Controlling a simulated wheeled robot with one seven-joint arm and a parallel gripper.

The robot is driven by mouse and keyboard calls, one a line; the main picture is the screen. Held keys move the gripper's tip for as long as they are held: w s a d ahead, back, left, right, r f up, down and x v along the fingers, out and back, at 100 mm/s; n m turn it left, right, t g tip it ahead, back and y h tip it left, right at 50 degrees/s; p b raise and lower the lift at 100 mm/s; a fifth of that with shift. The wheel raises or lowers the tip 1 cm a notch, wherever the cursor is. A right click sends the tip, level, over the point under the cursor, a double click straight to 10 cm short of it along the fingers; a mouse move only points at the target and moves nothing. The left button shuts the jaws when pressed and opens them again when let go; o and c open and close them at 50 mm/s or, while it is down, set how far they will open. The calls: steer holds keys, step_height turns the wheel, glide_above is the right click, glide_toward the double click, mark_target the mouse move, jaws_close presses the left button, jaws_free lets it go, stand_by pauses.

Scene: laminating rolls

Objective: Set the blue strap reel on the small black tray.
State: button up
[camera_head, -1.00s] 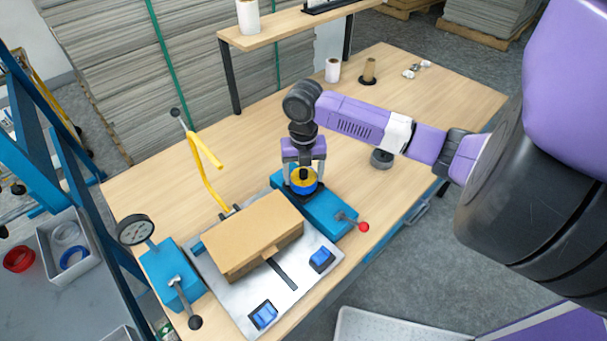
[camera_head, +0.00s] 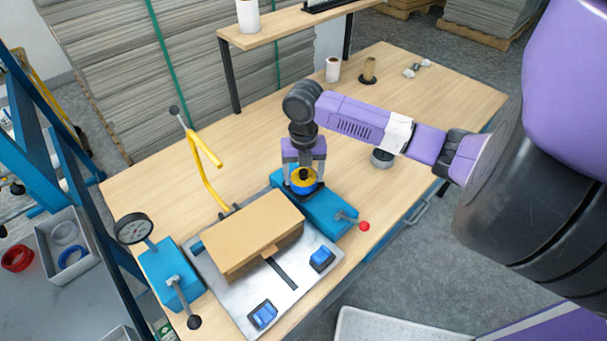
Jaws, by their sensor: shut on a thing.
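My gripper (camera_head: 303,181) points down over the blue block at the right end of the metal plate. It is shut on the blue strap reel (camera_head: 303,189), a small round reel with a yellow upper face and a blue side. A small black tray (camera_head: 320,190) shows as a dark edge beneath the reel, on top of the blue block. The reel and fingers hide most of the tray. I cannot tell whether the reel's underside touches it.
A cardboard box (camera_head: 250,232) lies on the metal plate (camera_head: 226,301) just left of my gripper. A yellow lever (camera_head: 203,170) rises behind it. A grey round piece (camera_head: 382,159) stands right.

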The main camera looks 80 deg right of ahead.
mark_target(303, 172)
steer(key=shift+f, duration=0.25)
steer(key=o, duration=1.3)
steer(key=shift+r, duration=0.1)
steer(key=shift+r+p, duration=2.75)
steer(key=shift+r, duration=2.65)
